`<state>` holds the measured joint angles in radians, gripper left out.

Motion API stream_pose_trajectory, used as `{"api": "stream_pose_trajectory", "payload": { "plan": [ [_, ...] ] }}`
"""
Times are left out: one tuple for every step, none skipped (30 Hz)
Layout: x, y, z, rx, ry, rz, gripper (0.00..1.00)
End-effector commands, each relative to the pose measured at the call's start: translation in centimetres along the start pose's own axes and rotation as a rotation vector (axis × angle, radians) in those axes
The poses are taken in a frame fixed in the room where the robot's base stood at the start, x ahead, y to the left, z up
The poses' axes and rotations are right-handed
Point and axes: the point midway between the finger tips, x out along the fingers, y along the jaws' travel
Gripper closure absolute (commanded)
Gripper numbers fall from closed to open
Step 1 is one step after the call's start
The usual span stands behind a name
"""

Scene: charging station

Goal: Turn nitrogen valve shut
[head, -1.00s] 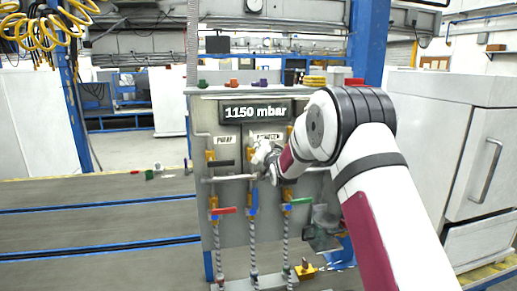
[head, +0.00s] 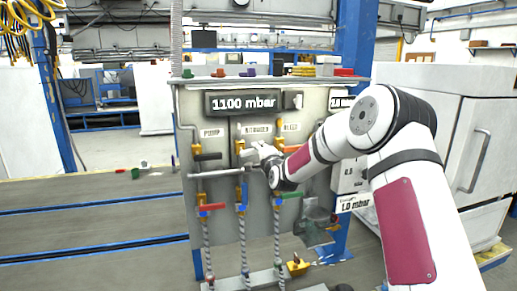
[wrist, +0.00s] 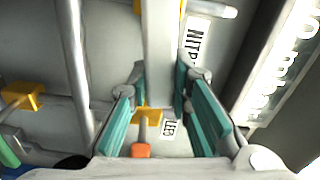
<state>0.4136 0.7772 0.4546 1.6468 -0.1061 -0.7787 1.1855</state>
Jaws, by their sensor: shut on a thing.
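The nitrogen valve sits on the grey panel (head: 222,115) under the label NITROGEN (head: 256,129); part of its yellow body (head: 239,148) shows left of my gripper. My gripper (head: 256,153) is at this valve, largely hiding the handle in the head view. In the wrist view, the teal-padded fingers of my gripper (wrist: 163,88) close on both sides of a pale grey handle (wrist: 163,45), with an NIT label beside it. The handle's exact angle is hard to tell. A display (head: 244,103) above reads 1100 mbar.
The pump valve's dark handle (head: 208,157) is to the left. A horizontal rail (head: 212,175) crosses below. Lower down are red (head: 212,206), blue (head: 244,196) and green (head: 291,194) handles. A white cabinet (head: 478,145) stands at the right; the floor at left is mostly open.

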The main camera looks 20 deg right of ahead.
Motion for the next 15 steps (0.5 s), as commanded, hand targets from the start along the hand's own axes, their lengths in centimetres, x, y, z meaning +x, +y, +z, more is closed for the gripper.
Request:
{"api": "stream_pose_trajectory", "payload": {
  "plan": [
    [0.01, 0.33, -0.08, 0.028, 0.001, 0.002, 1.00],
    [0.01, 0.43, -0.05, 0.044, 0.001, 0.002, 1.00],
    [0.01, 0.55, -0.05, 0.063, 0.001, 0.002, 1.00],
    [0.00, 0.62, -0.05, 0.077, 0.001, 0.002, 1.00],
    [0.00, 0.67, -0.04, 0.090, 0.001, 0.001, 1.00],
    [0.00, 0.74, -0.03, 0.104, 0.001, 0.001, 1.00],
    [0.00, 0.79, -0.03, 0.113, 0.001, 0.001, 1.00],
    [0.00, 0.84, -0.02, 0.122, 0.001, 0.001, 1.00],
    [0.00, 0.90, 0.01, 0.133, 0.001, 0.001, 1.00],
    [0.00, 0.93, 0.03, 0.139, 0.000, 0.001, 1.00],
    [0.00, 0.96, 0.05, 0.144, 0.000, 0.001, 1.00],
    [0.00, 0.99, 0.08, 0.150, 0.000, 0.001, 1.00],
    [0.00, 1.01, 0.09, 0.154, 0.000, 0.001, 1.00],
    [0.00, 1.03, 0.10, 0.157, 0.000, 0.001, 1.00],
    [-0.01, 1.05, 0.10, 0.160, 0.000, 0.001, 1.00]
  ]
}}
